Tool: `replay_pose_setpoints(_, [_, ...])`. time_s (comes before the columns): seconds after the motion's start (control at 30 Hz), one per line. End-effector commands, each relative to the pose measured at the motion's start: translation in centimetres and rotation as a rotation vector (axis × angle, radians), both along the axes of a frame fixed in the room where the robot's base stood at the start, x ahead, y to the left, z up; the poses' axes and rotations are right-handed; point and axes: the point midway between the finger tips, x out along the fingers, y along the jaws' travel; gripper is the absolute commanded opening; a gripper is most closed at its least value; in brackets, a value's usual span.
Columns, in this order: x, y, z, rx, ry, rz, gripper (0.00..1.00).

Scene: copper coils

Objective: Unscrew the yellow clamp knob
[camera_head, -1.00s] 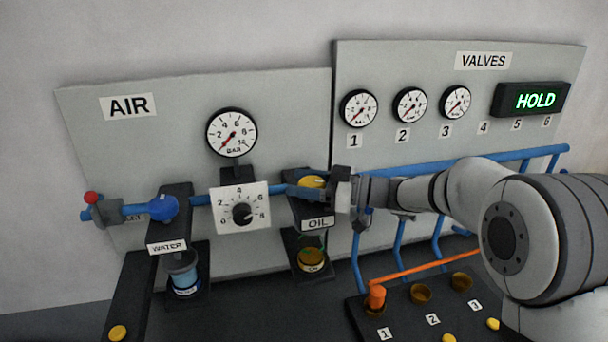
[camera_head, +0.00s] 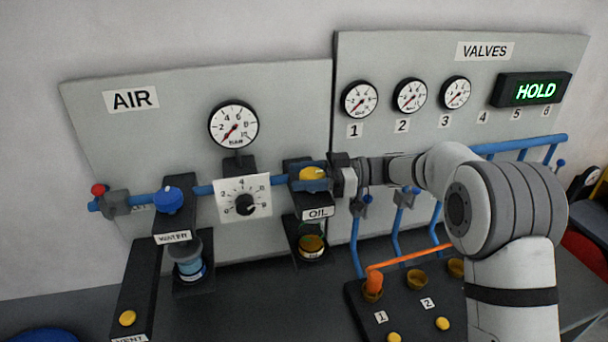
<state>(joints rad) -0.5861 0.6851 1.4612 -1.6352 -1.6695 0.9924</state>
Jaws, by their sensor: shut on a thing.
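The yellow clamp knob (camera_head: 312,173) sits on top of the dark oil unit (camera_head: 301,200), on the blue air line left of the VALVES panel. My gripper (camera_head: 322,180) reaches in from the right, level with the knob, and is shut on it. A blue part crosses the knob's lower front; I cannot tell whether it is a finger or the pipe. The fingertips are small and partly hidden. The OIL label and the amber oil bowl (camera_head: 311,246) show below.
The dial plate (camera_head: 244,198) stands close on the left, then the blue water knob (camera_head: 168,200). The bench carries yellow buttons and a black block with an orange plug (camera_head: 373,283). The blue valve pipes run below my arm. The green display (camera_head: 535,91) reads HOLD.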

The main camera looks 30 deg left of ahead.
Motion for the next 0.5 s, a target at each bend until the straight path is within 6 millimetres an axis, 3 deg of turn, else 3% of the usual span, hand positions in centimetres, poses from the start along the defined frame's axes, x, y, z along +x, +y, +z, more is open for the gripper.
replay_pose_setpoints(0.13, [0.02, -0.04, 0.07, 0.001, 0.0, -0.001, 0.29])
replay_pose_setpoints(0.17, [0.02, -0.04, 0.08, 0.001, 0.0, -0.001, 0.55])
replay_pose_setpoints(0.4, [0.04, -0.05, 0.05, 0.001, -0.001, -0.002, 0.74])
replay_pose_setpoints(0.5, [0.04, -0.05, 0.04, 0.001, -0.001, -0.002, 0.74])
